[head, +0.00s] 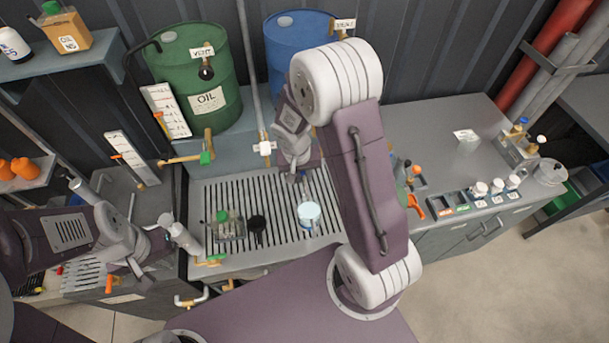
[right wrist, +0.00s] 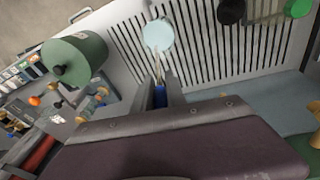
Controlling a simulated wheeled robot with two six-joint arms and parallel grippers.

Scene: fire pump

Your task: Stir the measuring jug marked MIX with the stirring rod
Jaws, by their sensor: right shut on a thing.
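A measuring jug (head: 310,213) with pale blue contents stands on the slatted grate, right of its middle. In the right wrist view the jug (right wrist: 158,35) shows as a pale blue disc just past the fingertips. I cannot read a MIX mark. My right gripper (head: 299,178) points down behind the jug, partly hidden by my arm. In the right wrist view it (right wrist: 160,94) is shut on a thin piece with a blue part, seemingly the stirring rod (right wrist: 158,70), whose pale end reaches toward the jug. I cannot tell whether it is inside. My left gripper (head: 138,264) is at the left bench; its jaws are unclear.
A dark cup (head: 257,223) and a rack of small bottles (head: 229,226) stand left of the jug on the grate (head: 280,190). Green (head: 197,75) and blue (head: 294,45) drums stand behind. The right bench (head: 430,135) has clear room, with small pots along its front.

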